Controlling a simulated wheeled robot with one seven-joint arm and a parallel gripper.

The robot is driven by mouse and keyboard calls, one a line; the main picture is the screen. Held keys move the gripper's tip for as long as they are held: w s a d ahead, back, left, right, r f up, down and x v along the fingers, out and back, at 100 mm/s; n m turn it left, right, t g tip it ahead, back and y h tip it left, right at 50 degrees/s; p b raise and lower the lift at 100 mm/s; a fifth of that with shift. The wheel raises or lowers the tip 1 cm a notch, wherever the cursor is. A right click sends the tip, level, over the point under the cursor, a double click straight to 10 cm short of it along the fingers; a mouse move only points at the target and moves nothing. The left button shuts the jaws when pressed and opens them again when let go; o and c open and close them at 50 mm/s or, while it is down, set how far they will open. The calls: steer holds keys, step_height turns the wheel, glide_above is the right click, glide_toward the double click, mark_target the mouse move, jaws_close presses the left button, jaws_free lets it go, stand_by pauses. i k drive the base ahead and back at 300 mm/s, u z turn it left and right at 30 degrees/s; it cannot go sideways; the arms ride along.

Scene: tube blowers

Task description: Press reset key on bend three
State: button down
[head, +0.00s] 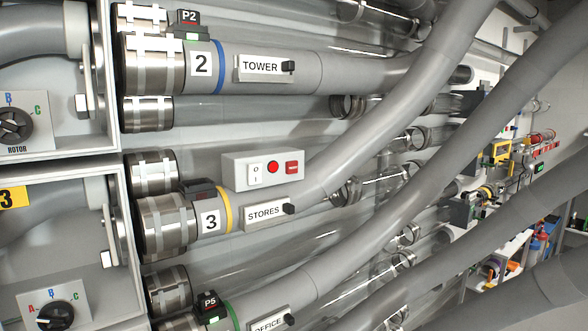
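Bend three is a grey tube with a "3" plate (210,222), a yellow ring (227,204) and a "STORES" label (265,212). A pale control box (262,184) sits just above that label. Its front carries a white rocker switch (255,175) marked O and I, a round red button or lamp (273,167), and a rectangular red key (292,168) at the right end. The lettering on the red key is too small to read. All three parts are unobstructed in the head view. My gripper is not in view.
Bend two (201,66), labelled "TOWER", runs above, and a tube labelled "OFFICE" (270,325) runs below. Thick grey tubes (400,120) sweep across the right side. Rotor dials (15,123) are at the left. Shelves with small items (495,270) stand far right.

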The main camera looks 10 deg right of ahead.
mark_target(292, 167)
steer(key=u, duration=3.3)
steer(key=k, duration=0.35)
steer(key=z, duration=0.95)
